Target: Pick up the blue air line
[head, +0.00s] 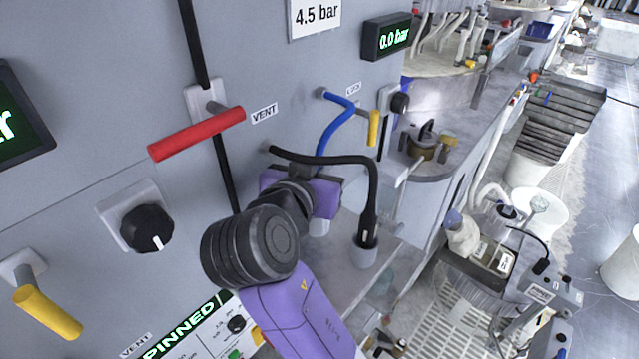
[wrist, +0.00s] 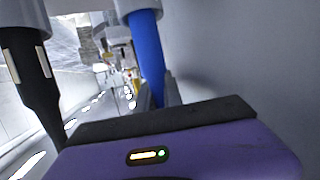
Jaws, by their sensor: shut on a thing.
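The blue air line (head: 338,122) leaves a fitting on the grey panel, bends, and runs down behind my gripper (head: 318,192). In the wrist view the blue line (wrist: 149,55) passes down between the fingers of my gripper (wrist: 158,97), which is shut on it. A pale collar shows around the line at the top of that view. In the head view the purple hand hides the fingers and the held part. A light grey cylindrical piece shows just below the hand.
A black line (head: 372,185) arches beside my gripper into a grey holder (head: 364,252); it is close on the left in the wrist view (wrist: 30,85). A red handle (head: 196,134), yellow handle (head: 373,128) and black knob (head: 147,228) project from the panel.

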